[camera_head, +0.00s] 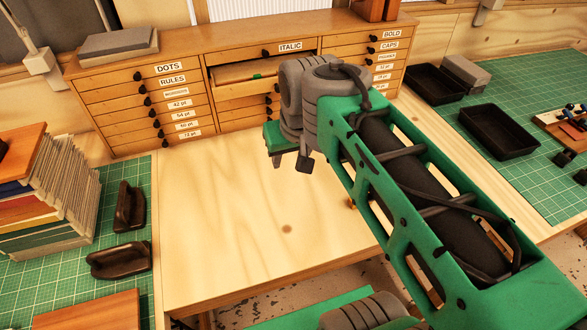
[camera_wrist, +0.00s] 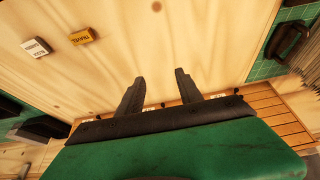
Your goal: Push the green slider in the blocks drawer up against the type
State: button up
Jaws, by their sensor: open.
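A wooden drawer (camera_head: 240,89) below the ITALIC label stands pulled out of the cabinet. I cannot read a blocks label on it. A small green piece (camera_head: 257,76), likely the slider, shows inside it near the front. My arm hides the drawer's right part, and I cannot make out the type. My gripper (camera_head: 290,164) is open and empty, in front of the cabinet and below and right of the green piece. In the wrist view its two dark fingers (camera_wrist: 157,88) are spread apart over the pale wooden top, with drawer fronts beyond them.
The wooden worktop (camera_head: 220,220) is largely clear in the head view. Dark handled tools (camera_head: 129,207) and a stack of boards (camera_head: 45,195) stand at left. Black trays (camera_head: 498,131) lie at right. The wrist view shows a yellow label block (camera_wrist: 82,37) and a white one (camera_wrist: 36,48).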

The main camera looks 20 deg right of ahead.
jog(key=shift+s+f, duration=1.05)
jog(key=shift+s, duration=0.05)
notch_tip(320, 180, up, 12)
jog(key=p, duration=0.3)
send_over(257, 75)
jog(key=s, duration=0.4)
jog(key=shift+s+r, duration=0.1)
jog(key=shift+w, duration=0.25)
jog(key=p+x, duration=0.1)
jog(key=x, duration=0.6)
jog(key=shift+f, duration=0.35)
grip_shut()
